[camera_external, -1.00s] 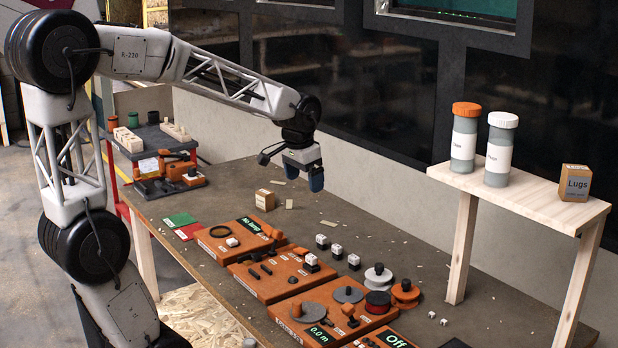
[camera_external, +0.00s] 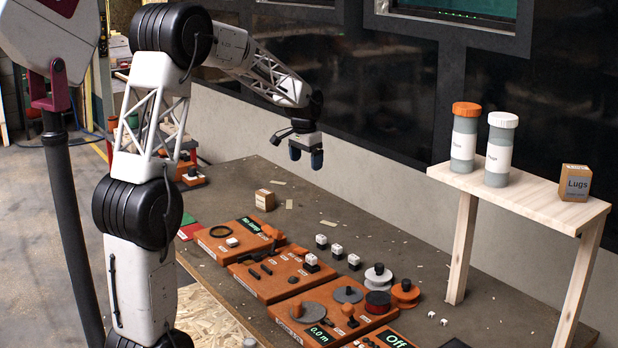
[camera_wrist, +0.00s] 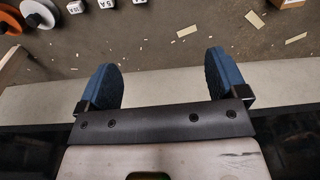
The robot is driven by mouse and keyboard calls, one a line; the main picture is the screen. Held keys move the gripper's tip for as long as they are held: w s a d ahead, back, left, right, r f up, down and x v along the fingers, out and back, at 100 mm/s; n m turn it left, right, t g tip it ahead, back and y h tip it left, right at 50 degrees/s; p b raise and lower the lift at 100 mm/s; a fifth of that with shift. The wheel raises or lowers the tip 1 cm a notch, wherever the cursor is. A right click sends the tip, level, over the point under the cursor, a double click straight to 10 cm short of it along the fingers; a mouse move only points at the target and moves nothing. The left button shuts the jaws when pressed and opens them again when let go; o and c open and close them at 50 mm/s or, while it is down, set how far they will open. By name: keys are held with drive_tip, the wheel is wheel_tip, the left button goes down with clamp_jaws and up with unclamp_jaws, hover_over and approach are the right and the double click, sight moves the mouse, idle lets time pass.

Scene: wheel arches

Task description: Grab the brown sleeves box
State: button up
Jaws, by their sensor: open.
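A small brown box (camera_external: 265,200) stands on the table behind the orange panels; its label is too small to read. What looks like the same box (camera_wrist: 289,3) is cut off at the top right edge of the wrist view. A second brown box (camera_external: 575,184), labelled "Lugs", stands on the wooden shelf. My gripper (camera_external: 306,158) hangs over the back edge of the table, above and to the right of the small box, touching nothing. Its blue fingers also show in the wrist view (camera_wrist: 160,75), spread apart with nothing between them.
Orange panels (camera_external: 280,274) with discs and small parts fill the front of the table. Small white cubes (camera_external: 336,249) stand behind them. The wooden shelf (camera_external: 520,198) at the right holds two tall canisters. Dark wall panels (camera_external: 380,95) stand behind the gripper.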

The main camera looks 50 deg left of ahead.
drive_tip(key=w+a+f, duration=0.2)
drive_tip(key=a+f, duration=0.2)
drive_tip(key=a, duration=0.4)
drive_tip(key=w+a+f, duration=0.3)
drive_tip(key=a+f, duration=0.1)
drive_tip(key=a, duration=0.4)
drive_tip(key=g, duration=0.1)
hover_over(265, 191)
drive_tip(key=shift+n, duration=0.3)
wheel_tip(265, 191, down, 10)
drive_tip(key=shift+d+f, duration=0.1)
drive_tip(key=shift+f, duration=0.05)
drive_tip(key=shift+f, duration=0.1)
drive_tip(key=shift+f, duration=1.2)
drive_tip(key=shift+f, duration=0.1)
drive_tip(key=shift+s+f, duration=0.1)
drive_tip(key=shift+f, duration=2.4)
